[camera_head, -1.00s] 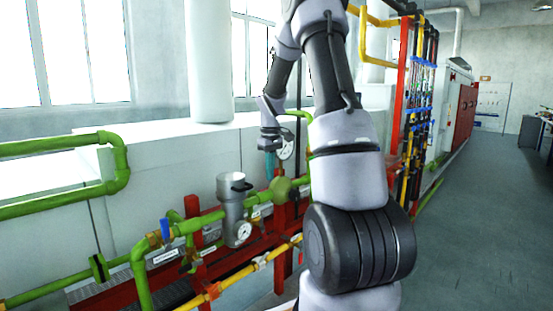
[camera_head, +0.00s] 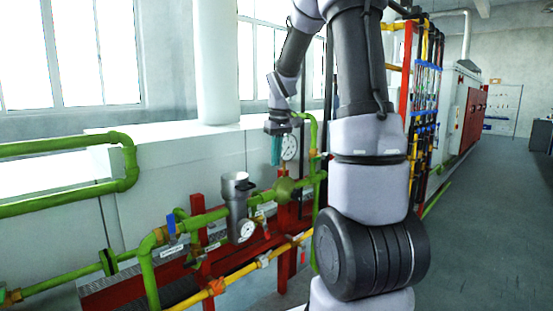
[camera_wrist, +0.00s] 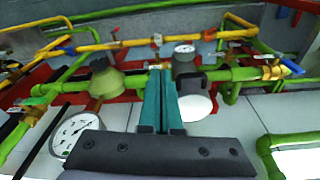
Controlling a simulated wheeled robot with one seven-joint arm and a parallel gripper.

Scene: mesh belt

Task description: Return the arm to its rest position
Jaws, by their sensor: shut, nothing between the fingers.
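My arm rises in front of the head camera and bends over at the top. My gripper (camera_head: 275,152) hangs at its far end, its teal fingers pointing down beside a round dial gauge (camera_head: 289,147). In the wrist view the two teal fingers of my gripper (camera_wrist: 161,75) lie close together with nothing between them. They reach toward the green pipe, between the olive valve body (camera_wrist: 106,80) and the white-ended cylinder (camera_wrist: 196,103). I cannot tell whether they touch the pipe.
A grey cylinder with a gauge (camera_head: 238,205) stands on the green pipework. A yellow pipe (camera_head: 240,274) and red frame (camera_head: 203,245) run below. A rack of coloured pipes (camera_head: 424,100) stands right of my arm. The floor (camera_head: 485,240) at the right is open.

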